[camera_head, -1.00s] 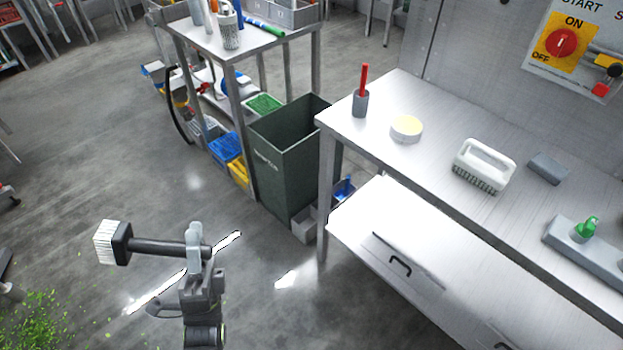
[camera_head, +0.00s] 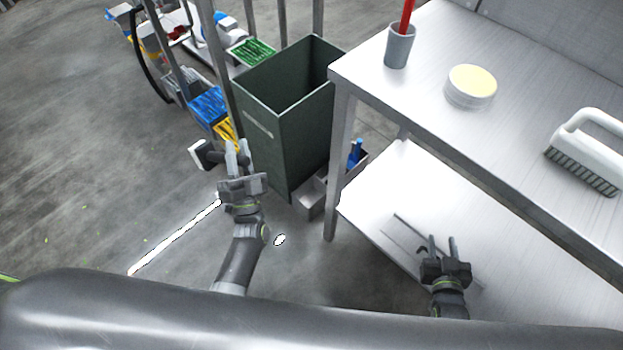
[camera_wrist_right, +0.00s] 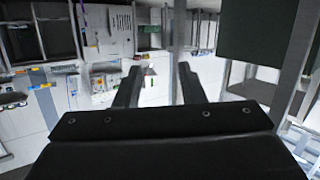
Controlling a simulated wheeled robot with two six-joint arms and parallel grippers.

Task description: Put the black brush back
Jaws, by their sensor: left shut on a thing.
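The black brush (camera_head: 206,156) has a black head with white bristles and a dark handle. My left gripper (camera_head: 238,160) is shut on its handle and holds it above the floor, in front of the green bin. The bristles point left; part of the handle is hidden by the gripper. My right gripper (camera_head: 441,245) is open and empty, over the lower shelf of the steel table. In the right wrist view its two fingers (camera_wrist_right: 158,88) are apart with nothing between them.
The dark green bin (camera_head: 287,150) stands beside the steel table (camera_head: 430,110). On the table are a grey cup (camera_head: 399,48) with a red handle, a yellow-topped round tub (camera_head: 471,87) and a white brush (camera_head: 590,150). Blue (camera_head: 208,107) and green (camera_head: 251,52) baskets stand behind.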

